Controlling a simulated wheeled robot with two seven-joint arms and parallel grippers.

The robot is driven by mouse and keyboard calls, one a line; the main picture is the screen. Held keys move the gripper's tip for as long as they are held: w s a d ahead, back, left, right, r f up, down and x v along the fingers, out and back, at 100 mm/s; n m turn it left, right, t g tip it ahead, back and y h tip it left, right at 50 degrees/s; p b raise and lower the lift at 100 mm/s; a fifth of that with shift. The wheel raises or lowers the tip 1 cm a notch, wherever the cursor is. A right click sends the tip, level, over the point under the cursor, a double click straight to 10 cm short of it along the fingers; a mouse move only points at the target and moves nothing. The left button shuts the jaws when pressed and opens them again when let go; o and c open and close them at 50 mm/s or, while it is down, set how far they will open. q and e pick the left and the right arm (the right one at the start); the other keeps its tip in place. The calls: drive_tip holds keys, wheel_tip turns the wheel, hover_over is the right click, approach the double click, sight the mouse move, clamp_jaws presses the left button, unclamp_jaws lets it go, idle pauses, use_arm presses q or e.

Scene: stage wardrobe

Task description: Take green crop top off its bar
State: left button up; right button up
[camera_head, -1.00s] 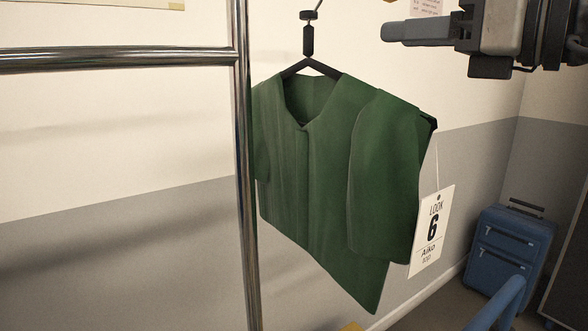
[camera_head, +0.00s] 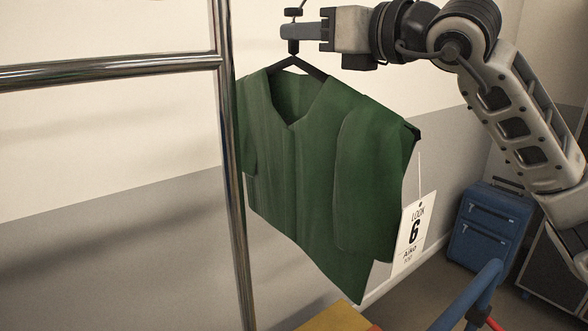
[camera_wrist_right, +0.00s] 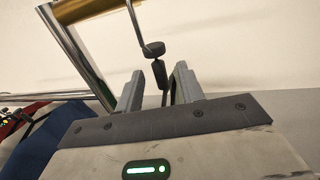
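The green crop top (camera_head: 305,165) hangs on a black hanger (camera_head: 300,67), with a white "LOOK 6" tag (camera_head: 413,235) at its right side. My right gripper (camera_head: 296,31) is at the hanger's neck, just above the garment. In the right wrist view its two fingers (camera_wrist_right: 157,88) stand apart on either side of the hanger's dark stem (camera_wrist_right: 159,75), with visible gaps. A round collar and thin hook (camera_wrist_right: 153,48) rise above the fingers. The hook runs up towards a brass-coloured bar (camera_wrist_right: 118,8) at the top edge. My left gripper is not in view.
A chrome upright (camera_head: 231,180) and crossbar (camera_head: 110,68) stand just left of the garment. A blue suitcase (camera_head: 488,228) is on the floor at right. A blue rail (camera_head: 468,297) and a yellow surface (camera_head: 335,318) show at the bottom.

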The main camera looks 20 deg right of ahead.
sight(294, 56)
drive_tip(key=x, duration=0.3)
drive_tip(key=shift+a+r+p, duration=0.1)
drive_tip(key=shift+a+p, duration=0.05)
drive_tip(key=shift+p, duration=0.25)
clamp_jaws()
drive_tip(key=shift+r, duration=0.1)
